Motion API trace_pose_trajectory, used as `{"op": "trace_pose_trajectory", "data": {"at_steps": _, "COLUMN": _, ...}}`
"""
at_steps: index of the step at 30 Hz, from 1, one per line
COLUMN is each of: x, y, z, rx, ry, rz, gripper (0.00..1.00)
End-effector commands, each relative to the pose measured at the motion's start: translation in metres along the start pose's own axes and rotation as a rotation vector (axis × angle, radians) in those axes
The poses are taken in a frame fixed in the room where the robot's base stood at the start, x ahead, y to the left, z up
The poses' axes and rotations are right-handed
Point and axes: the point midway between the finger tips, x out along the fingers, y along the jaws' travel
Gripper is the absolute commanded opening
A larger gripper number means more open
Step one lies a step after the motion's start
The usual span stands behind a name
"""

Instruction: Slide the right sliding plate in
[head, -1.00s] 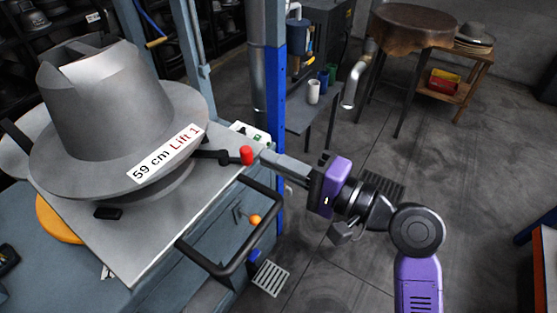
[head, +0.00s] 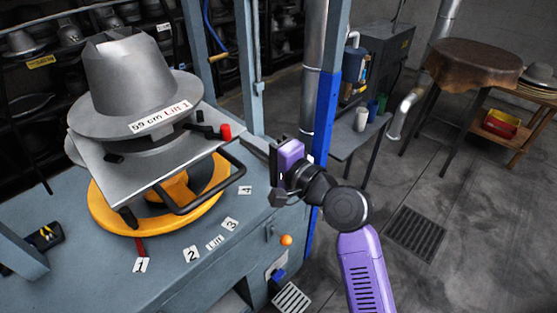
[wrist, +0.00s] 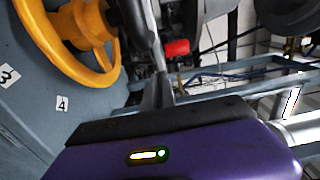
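The right sliding plate (head: 118,172) is a flat grey metal plate carrying a grey hat-shaped form (head: 125,75) labelled "59 cm Lift 1". A black bar handle (head: 205,198) is at its front, and a red knob (head: 225,131) on a black lever is at its right. The plate sits above a yellow ring (head: 105,215) on the blue-grey press table. My gripper (head: 248,143) is right of the plate, its fingers pointing left near the red knob. In the wrist view its fingers (wrist: 158,85) look close together; I cannot tell whether they touch the plate.
Number labels (head: 191,254) lie on the table front. A side table (head: 350,143) with cups and a brown-topped stand (head: 480,62) are at the back right. The floor at right is clear.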

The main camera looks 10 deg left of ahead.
Motion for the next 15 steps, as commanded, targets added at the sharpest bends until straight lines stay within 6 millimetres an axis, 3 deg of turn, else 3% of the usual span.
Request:
{"op": "trace_pose_trajectory", "data": {"at_steps": 1, "x": 0.015, "y": 0.002, "z": 0.001, "rx": -0.001, "ry": -0.004, "rz": 0.001, "gripper": 0.00}}
{"op": "trace_pose_trajectory", "data": {"at_steps": 6, "x": 0.052, "y": 0.002, "z": 0.001, "rx": -0.001, "ry": -0.003, "rz": -0.001, "gripper": 0.00}}
{"op": "trace_pose_trajectory", "data": {"at_steps": 15, "x": 0.090, "y": 0.001, "z": 0.000, "rx": 0.000, "ry": -0.001, "rz": 0.000, "gripper": 0.00}}
